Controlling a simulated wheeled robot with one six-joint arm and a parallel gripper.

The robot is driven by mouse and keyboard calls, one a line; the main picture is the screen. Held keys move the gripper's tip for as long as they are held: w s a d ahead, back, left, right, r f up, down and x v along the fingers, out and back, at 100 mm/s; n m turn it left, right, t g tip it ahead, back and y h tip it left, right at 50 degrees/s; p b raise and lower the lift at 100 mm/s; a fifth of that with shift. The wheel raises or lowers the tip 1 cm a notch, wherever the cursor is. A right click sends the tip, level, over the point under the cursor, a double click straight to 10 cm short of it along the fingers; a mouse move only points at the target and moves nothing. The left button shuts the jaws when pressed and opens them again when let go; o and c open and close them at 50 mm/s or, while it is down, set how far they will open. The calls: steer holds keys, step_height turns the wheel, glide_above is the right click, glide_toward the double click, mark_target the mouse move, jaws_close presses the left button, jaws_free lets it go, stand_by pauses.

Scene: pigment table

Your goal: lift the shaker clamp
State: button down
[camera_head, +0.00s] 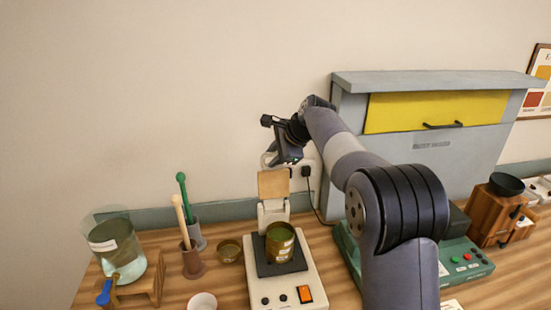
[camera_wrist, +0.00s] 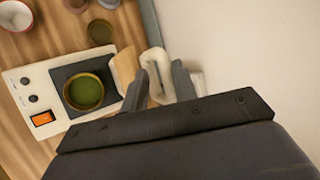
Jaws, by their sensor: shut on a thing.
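The shaker (camera_head: 315,280) is a white box with a dark pad, two black knobs and an orange switch; the wrist view shows it at left (camera_wrist: 20,85). Its clamp (camera_head: 273,184) has a tan pad and stands raised, about upright, at the back of the shaker. In the wrist view the clamp's white handle (camera_wrist: 155,62) lies between my fingers. My gripper (camera_wrist: 160,78) is shut on this handle; in the head view it (camera_head: 276,160) is above the tan pad. A green-filled jar (camera_head: 280,243) stands upright on the dark pad, apart from the clamp.
Left of the shaker are a small brown bowl (camera_head: 229,250), a white bowl (camera_head: 202,301), two holders with pestle-like tools (camera_head: 193,262) and a glass vessel with a tap (camera_head: 118,250). A grey cabinet with a yellow panel (camera_head: 435,110) stands right. The wall is close behind.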

steer(key=shift+w+a+f+g, duration=0.1)
steer(key=shift+w+f+g, duration=0.25)
steer(key=shift+f, duration=0.25)
steer(key=c, duration=1.5)
jaws_free()
steer(key=shift+c, duration=0.2)
steer(key=shift+o, duration=0.3)
steer(key=shift+w, duration=0.15)
steer(key=b+v, duration=0.1)
steer(key=v, duration=1)
steer(key=shift+a+r, duration=0.2)
